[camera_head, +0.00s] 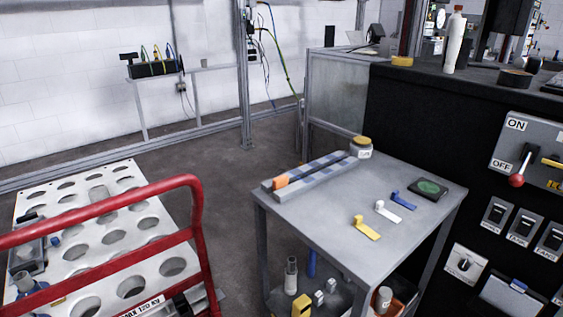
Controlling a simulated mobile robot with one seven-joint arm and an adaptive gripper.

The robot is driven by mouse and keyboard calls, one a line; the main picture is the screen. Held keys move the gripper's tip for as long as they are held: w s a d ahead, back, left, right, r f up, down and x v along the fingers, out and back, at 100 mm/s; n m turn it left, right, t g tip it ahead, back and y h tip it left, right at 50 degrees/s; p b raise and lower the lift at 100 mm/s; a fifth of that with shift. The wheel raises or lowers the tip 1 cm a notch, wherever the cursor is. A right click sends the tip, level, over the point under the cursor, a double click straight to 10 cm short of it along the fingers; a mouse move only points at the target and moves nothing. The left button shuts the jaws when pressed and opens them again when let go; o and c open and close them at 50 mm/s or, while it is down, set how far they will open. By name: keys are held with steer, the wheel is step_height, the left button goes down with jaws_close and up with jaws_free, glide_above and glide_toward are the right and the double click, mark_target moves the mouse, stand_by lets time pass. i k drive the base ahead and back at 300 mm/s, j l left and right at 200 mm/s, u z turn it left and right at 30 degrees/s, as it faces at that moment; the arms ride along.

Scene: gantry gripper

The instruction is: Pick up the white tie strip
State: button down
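A small white strip (387,211) with a raised end lies on top of the grey metal table (310,214). It sits between a similar yellow strip (367,228), nearer and to its left, and a blue strip (403,200), farther and to its right. The three are apart from each other, with bare tabletop around them. Nothing covers the white strip. My gripper is not in view.
A long grey-and-blue bar with an orange end (280,182) and a yellow-lidded jar (361,149) line the table's far-left edge. A black pad with a green disc (429,188) lies at right. A red-railed cart (98,208) stands left; a control panel (530,150) stands right.

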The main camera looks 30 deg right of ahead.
mark_target(379, 205)
steer(key=z, duration=1.6)
steer(key=i+l, duration=0.1)
steer(key=l, duration=0.2)
steer(key=i+l, duration=0.15)
steer(key=l, duration=0.2)
steer(key=i+l, duration=0.1)
steer(key=l, duration=0.2)
